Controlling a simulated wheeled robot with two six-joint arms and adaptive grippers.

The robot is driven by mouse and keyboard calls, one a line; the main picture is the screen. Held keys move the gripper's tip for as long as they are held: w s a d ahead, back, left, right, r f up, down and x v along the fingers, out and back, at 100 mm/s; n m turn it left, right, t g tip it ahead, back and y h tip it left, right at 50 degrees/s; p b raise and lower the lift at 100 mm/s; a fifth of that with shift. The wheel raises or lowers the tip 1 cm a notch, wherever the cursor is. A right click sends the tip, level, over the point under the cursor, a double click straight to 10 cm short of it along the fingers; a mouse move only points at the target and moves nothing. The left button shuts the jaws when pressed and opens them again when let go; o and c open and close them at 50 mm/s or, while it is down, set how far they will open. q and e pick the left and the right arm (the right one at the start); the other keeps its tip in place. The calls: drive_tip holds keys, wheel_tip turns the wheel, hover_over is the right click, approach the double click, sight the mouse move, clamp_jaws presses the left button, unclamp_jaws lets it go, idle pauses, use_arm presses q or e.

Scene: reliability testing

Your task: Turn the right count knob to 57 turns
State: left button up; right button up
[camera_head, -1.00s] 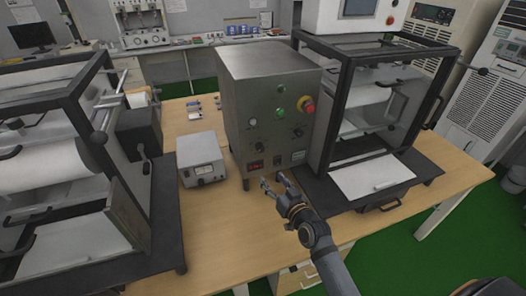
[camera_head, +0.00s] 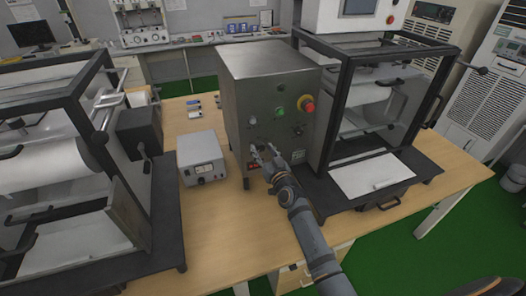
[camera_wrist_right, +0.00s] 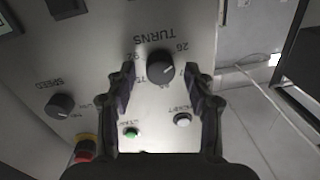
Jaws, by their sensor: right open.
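The count knob, a round black dial labelled TURNS (camera_wrist_right: 160,66), sits on the grey metal panel of the control box (camera_head: 262,88). In the right wrist view the lettering is upside down, with several printed numbers around the dial. The exact setting is too small to read. My right gripper (camera_head: 263,152) is at the lower front of the box and hides the knob in the head view. In the right wrist view its open fingers (camera_wrist_right: 160,72) lie either side of the knob, with gaps visible; contact is not seen. My left gripper is not in view.
A SPEED knob (camera_wrist_right: 60,105), green button (camera_wrist_right: 131,133), white button (camera_wrist_right: 182,119) and red emergency stop (camera_head: 306,104) share the panel. A small meter box (camera_head: 200,155) stands left; a framed roller machine (camera_head: 375,120) stands right. The wooden table (camera_head: 225,235) is clear in front.

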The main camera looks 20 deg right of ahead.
clamp_jaws()
idle(0.3)
drive_tip(key=m, duration=0.6)
drive_tip(key=shift+f+b, duration=0.1)
drive_tip(key=shift+b, duration=0.2)
drive_tip(key=m, duration=0.5)
drive_tip(key=shift+m+h, duration=0.3)
drive_tip(key=shift+m, duration=0.4)
drive_tip(key=shift+f, duration=0.1)
unclamp_jaws()
drive_tip(key=shift+t, duration=0.3)
